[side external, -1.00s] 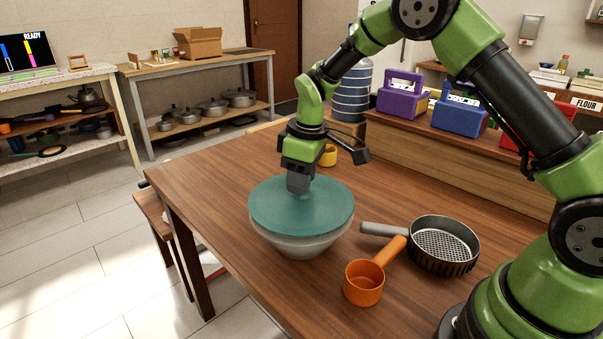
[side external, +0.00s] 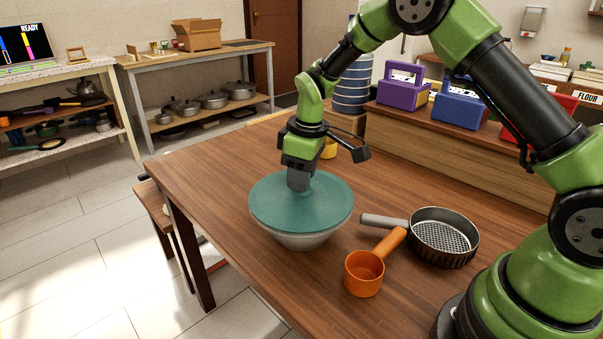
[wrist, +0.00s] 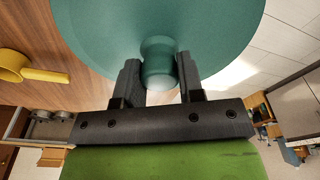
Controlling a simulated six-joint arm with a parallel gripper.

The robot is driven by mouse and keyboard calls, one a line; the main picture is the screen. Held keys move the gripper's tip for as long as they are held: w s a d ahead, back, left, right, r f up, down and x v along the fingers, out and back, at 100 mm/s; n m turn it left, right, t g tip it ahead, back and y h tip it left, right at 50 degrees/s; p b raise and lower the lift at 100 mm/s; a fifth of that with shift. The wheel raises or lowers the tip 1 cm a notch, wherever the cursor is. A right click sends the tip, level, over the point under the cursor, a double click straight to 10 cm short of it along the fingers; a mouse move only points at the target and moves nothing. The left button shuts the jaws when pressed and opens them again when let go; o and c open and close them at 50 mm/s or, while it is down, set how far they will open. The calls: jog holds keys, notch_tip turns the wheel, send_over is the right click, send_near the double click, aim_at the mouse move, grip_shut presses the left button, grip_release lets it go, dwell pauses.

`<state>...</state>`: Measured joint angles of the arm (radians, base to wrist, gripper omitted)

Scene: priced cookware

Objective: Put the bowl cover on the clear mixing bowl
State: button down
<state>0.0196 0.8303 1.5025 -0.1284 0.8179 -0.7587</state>
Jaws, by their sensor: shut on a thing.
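The teal round bowl cover (side external: 318,207) lies over the top of the clear mixing bowl (side external: 302,240) on the wooden table. The cover looks about level and hides most of the bowl's rim; I cannot tell if it touches all the way round. My gripper (side external: 299,187) is directly above the cover and shut on its knob. In the wrist view the two fingers of my gripper (wrist: 159,80) stand either side of the knob (wrist: 158,65), and the wide cover (wrist: 100,25) fills the top. The bowl is hidden in the wrist view.
An orange saucepan (side external: 364,273) and a dark round pan with a perforated base (side external: 442,236) stand right of the bowl. A yellow cup (side external: 329,149) stands behind my gripper, also in the wrist view (wrist: 14,66). The table's left front edge is close to the bowl.

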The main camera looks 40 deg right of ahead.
jog(key=shift+f, duration=0.2)
dwell(0.5)
jog(key=shift+f, duration=0.2)
grip_release()
dwell(0.4)
jog(key=shift+r, duration=0.15)
jog(key=r, duration=0.6)
jog(key=s+r, duration=0.1)
jog(key=r, duration=0.2)
jog(key=shift+d, duration=0.25)
jog(key=shift+r, duration=0.35)
